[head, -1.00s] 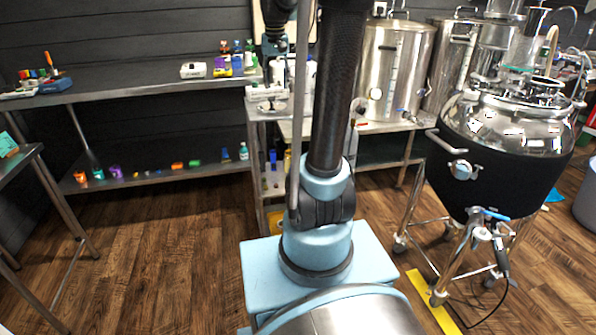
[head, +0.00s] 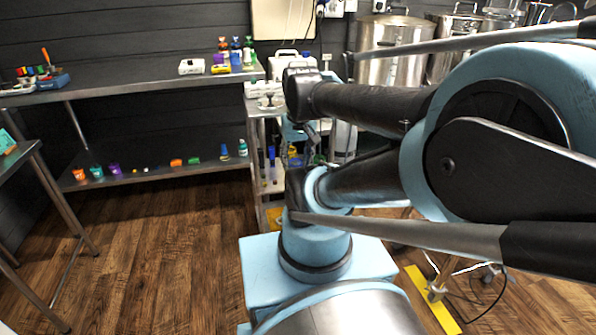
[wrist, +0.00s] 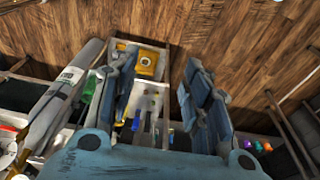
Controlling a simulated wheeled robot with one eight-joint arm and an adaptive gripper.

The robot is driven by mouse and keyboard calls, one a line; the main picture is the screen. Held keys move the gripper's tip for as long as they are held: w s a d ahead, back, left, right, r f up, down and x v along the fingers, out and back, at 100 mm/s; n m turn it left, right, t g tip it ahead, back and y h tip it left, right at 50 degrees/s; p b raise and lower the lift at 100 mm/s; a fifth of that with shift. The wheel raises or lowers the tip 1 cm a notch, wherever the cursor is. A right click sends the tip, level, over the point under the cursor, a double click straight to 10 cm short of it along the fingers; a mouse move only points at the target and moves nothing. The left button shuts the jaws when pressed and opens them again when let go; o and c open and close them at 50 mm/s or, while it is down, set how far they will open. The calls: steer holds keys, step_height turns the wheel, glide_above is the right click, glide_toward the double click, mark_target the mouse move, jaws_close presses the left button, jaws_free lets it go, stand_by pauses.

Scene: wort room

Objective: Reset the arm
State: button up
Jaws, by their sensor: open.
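My arm fills the right half of the head view, folded, with its big blue elbow joint close to the camera. Its links run left from there to the blue base. My gripper (wrist: 160,70) shows in the wrist view with two blue-grey fingers spread apart and nothing between them. In the head view it is mostly hidden behind the arm links, in front of the small shelf cart. Past the fingers, the wrist view shows the cart's shelves with a yellow item (wrist: 148,62) and several small coloured things.
A long steel bench (head: 150,88) with small bottles and boxes stands along the dark wall, with a lower shelf (head: 160,176). A steel table edge (head: 22,152) is at left. Steel kettles (head: 392,45) stand behind my arm. The wooden floor (head: 170,250) at left is clear.

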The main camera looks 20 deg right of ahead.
steer(key=s+f, duration=0.2)
steer(key=shift+d+f, duration=0.1)
steer(key=shift+f, duration=0.25)
